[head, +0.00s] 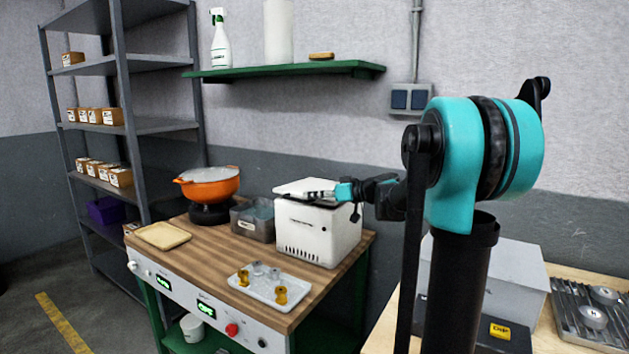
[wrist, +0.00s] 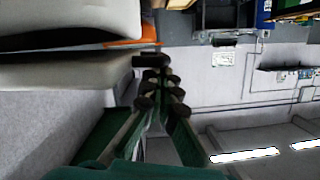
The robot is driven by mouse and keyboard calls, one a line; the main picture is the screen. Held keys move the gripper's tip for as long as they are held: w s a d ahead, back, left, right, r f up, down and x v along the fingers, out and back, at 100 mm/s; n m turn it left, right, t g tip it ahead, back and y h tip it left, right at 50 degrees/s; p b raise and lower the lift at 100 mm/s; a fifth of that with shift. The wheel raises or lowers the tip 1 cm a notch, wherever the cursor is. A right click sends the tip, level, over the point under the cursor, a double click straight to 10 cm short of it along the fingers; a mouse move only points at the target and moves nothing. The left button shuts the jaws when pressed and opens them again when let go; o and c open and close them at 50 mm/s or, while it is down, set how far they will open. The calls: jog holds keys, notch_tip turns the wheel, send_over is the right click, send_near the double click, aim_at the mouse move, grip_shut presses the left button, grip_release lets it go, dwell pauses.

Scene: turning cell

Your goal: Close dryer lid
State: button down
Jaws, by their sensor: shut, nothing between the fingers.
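The dryer is a white box (head: 305,232) with front vents, standing at the right end of the wooden bench. Its white lid (head: 298,186) sits low over the body; a dark gap shows between lid and body in the wrist view, where the lid (wrist: 70,18) fills the upper left and the dryer body (wrist: 50,75) lies below it. My gripper (head: 318,194) reaches in from the right at lid height, by the lid's edge. It is shut and empty. The wrist view shows its fingers (wrist: 151,62) close beside the lid and body; contact cannot be made out.
A grey bin (head: 252,222) and an orange pot (head: 210,184) stand left of the dryer. A white tray with brass parts (head: 268,288) lies in front, and a tan tray (head: 162,236) at the left. A green shelf (head: 285,71) hangs above.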

notch_tip(320, 180, down, 2)
jog(key=shift+s+a+f+n, duration=0.1)
jog(key=shift+n, duration=0.2)
jog(key=shift+f, duration=0.2)
jog(key=shift+s+f, duration=0.1)
jog(key=shift+s, duration=0.05)
